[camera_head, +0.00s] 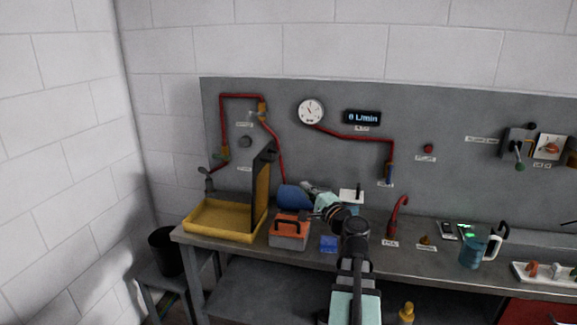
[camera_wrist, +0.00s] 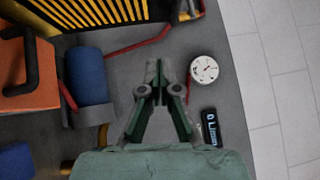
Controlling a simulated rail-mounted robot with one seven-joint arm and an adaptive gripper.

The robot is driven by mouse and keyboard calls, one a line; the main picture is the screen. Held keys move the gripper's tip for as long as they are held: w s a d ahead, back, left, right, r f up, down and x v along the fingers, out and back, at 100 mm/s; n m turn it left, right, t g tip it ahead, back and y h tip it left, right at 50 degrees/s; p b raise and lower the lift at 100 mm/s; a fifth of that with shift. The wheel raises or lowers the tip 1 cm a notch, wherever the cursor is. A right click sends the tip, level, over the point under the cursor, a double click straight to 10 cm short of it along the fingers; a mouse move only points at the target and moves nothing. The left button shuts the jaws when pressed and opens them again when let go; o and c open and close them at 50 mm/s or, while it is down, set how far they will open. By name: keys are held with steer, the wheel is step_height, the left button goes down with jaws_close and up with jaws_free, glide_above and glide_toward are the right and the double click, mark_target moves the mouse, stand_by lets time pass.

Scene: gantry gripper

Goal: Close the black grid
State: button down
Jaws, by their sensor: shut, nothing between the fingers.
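The black grid (camera_head: 262,188) stands upright at the right side of the yellow tray (camera_head: 212,234), on the left end of the bench. Its yellow-edged slats (camera_wrist: 85,10) show at the top left of the wrist view. My gripper (camera_head: 307,187) is right of the grid, above the bench and close to the blue roll, and apart from the grid. In the wrist view its fingers (camera_wrist: 159,68) are together with nothing held, pointing toward the grey back panel.
A blue roll (camera_head: 293,197) and an orange-topped toolbox (camera_head: 289,230) stand just right of the grid. A blue box (camera_head: 329,244) lies further right. Red pipes (camera_head: 275,150) and a gauge (camera_head: 311,111) are on the back panel. The tray looks empty.

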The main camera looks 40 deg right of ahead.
steer(key=d+r+m+h, duration=0.1)
steer(key=m, duration=0.1)
steer(key=p, duration=0.4)
glide_toward(279, 154)
steer(key=w+d, duration=0.3)
steer(key=shift+w+a+r+p, duration=0.1)
steer(key=shift+w+a+p, duration=0.35)
steer(key=shift+w+a, duration=0.75)
steer(key=shift+a, duration=0.1)
steer(key=shift+w+r, duration=0.1)
